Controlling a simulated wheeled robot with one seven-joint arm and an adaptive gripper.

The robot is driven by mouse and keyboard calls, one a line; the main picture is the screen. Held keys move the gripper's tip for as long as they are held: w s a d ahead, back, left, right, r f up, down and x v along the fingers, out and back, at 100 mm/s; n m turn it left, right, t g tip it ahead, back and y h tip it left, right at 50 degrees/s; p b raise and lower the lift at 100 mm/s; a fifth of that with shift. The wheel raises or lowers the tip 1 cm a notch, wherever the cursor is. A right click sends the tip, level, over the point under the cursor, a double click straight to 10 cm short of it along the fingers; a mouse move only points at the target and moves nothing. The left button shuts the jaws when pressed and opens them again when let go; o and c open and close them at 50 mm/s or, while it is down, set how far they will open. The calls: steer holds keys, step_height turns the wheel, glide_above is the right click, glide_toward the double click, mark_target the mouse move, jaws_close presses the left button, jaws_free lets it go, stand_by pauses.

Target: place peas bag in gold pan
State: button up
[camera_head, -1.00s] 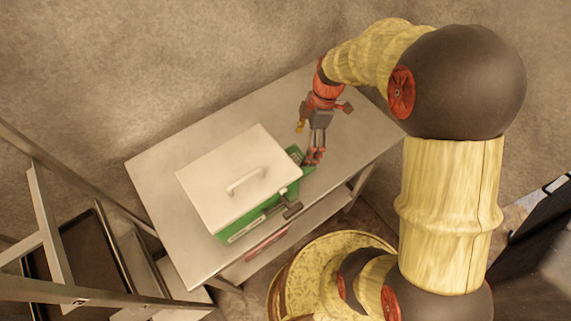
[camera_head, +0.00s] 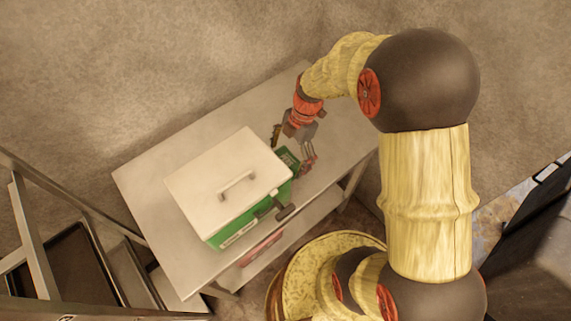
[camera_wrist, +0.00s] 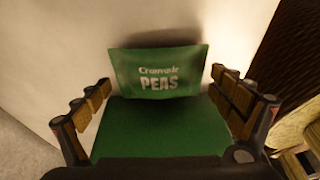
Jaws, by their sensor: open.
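The green peas bag (camera_wrist: 160,85), with white "PEAS" lettering, shows in the wrist view between my gripper's fingers. In the head view the bag (camera_head: 287,158) is a small green patch at the right end of the cooler, partly hidden. My gripper (camera_wrist: 168,105) is open, with one finger to each side of the bag; I cannot tell whether either touches it. In the head view my gripper (camera_head: 307,157) is low over the table, just right of the bag. I cannot make out a gold pan in either view.
A green cooler with a white lid (camera_head: 205,190) stands on the grey metal table (camera_head: 150,170), its lid shut. A reddish thing (camera_head: 261,249) lies on the shelf below. A metal rack (camera_head: 30,235) with dark trays is at the left. The table's far side is clear.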

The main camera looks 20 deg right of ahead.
mark_target(286, 160)
steer(key=shift+x, duration=0.8)
steer(key=shift+c, duration=0.7)
steer(key=c, duration=0.9)
steer(key=shift+r, duration=0.2)
step_height(286, 160, up, 18)
steer(key=p, duration=0.3)
steer(key=shift+f, duration=0.1)
